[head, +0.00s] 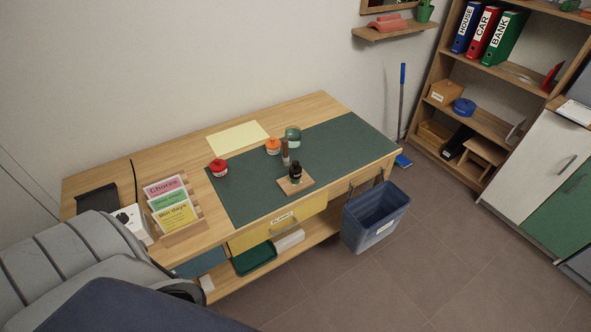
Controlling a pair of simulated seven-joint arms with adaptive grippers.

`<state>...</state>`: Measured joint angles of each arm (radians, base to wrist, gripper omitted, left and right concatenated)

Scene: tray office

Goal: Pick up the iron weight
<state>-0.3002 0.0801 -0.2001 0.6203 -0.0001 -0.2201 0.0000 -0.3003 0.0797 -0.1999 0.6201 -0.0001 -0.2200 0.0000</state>
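A small dark object (295,171) stands on a small wooden board (307,186) on the green desk mat (342,145). It may be the iron weight, but it is too small to tell for sure. Close behind it stand a brown upright piece (285,155), an orange round item (273,148) and a dark green round item (293,136). A red round item (219,168) sits at the mat's left edge. Neither of my grippers is in view.
The wooden desk (88,184) holds a yellow sheet (238,138) and a card rack (184,229). The mat's right part and the floor at right are clear.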

